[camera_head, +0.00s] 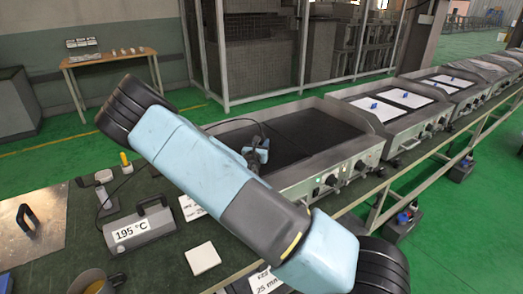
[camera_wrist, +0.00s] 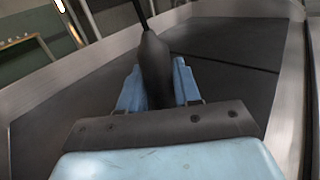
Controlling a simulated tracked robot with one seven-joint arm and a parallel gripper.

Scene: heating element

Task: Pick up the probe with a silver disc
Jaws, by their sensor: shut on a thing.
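My gripper (camera_head: 257,153) has blue fingers and is over the dark heating plate (camera_head: 307,127) of the nearest unit. In the wrist view my gripper (camera_wrist: 158,85) is shut on a black probe (camera_wrist: 154,62), whose tapered handle stands between the fingers and thins into a cable at the top. The lower end of this probe is hidden by the gripper, so no silver disc shows on it. In the head view the black probe (camera_head: 256,130) shows only as a small dark piece above the fingers.
A grey meter reading 195 °C (camera_head: 140,230) stands on the dark table, with a white square block (camera_head: 202,258) to its right. A pale-topped piece (camera_head: 104,176) and a yellow-topped piece (camera_head: 125,161) stand behind it. The heating unit's raised metal rim (camera_head: 325,167) surrounds the plate.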

